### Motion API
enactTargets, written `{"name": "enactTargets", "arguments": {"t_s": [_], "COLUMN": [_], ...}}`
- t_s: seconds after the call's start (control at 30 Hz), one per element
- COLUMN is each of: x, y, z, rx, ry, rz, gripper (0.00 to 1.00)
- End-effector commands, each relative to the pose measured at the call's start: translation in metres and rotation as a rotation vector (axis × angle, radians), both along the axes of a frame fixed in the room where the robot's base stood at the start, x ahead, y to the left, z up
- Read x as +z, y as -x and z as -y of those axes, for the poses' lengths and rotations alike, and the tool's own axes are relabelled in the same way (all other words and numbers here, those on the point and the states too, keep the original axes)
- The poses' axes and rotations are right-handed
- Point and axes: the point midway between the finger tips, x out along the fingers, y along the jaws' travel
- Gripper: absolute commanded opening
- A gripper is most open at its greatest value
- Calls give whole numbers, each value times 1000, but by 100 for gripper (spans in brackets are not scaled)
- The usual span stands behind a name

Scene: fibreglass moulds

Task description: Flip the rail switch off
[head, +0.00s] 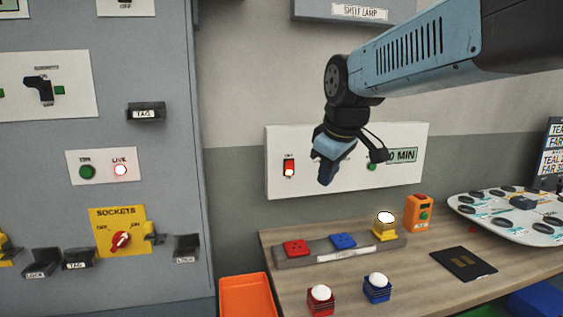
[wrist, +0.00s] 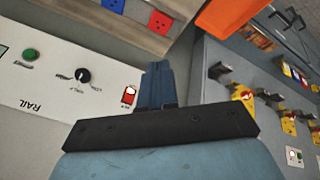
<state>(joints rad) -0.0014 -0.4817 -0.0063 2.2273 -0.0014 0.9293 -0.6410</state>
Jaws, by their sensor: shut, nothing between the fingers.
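The rail switch (head: 289,167) is a small red rocker with a bright white lower part, at the left of a white wall panel (head: 278,142). In the wrist view the picture is turned over, and the switch (wrist: 129,96) sits just left of my fingers, on the panel marked RAIL (wrist: 35,85). My gripper (head: 326,178) is shut and empty. In the head view it hangs in front of the panel, right of the switch and apart from it in the picture. The distance to the panel is hard to tell. The small label above the switch is unreadable.
The panel also bears a dark knob (wrist: 83,75) and a green button (wrist: 29,55). Below is a wooden bench (head: 400,290) with a grey strip of red, blue and yellow blocks. A grey cabinet (head: 165,200) with switches stands left, an orange bin (head: 247,296) beneath.

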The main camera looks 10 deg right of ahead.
Motion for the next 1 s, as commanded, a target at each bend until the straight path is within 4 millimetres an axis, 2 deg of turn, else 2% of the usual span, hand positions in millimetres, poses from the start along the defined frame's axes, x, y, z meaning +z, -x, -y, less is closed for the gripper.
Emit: {"name": "enactTargets", "arguments": {"t_s": [0.03, 0.3, 0.5, 0.7, 1.0], "x": [7, 31, 37, 37, 38], "y": [-20, -115, -165, -184, -184], "z": [0, -1, -2, -2, -2], "rx": [76, 512, 744, 838, 844], "ry": [38, 250, 358, 402, 405], "rz": [-6, -26, -31, -33, -33], "gripper": [0, 0, 0, 0, 0]}}
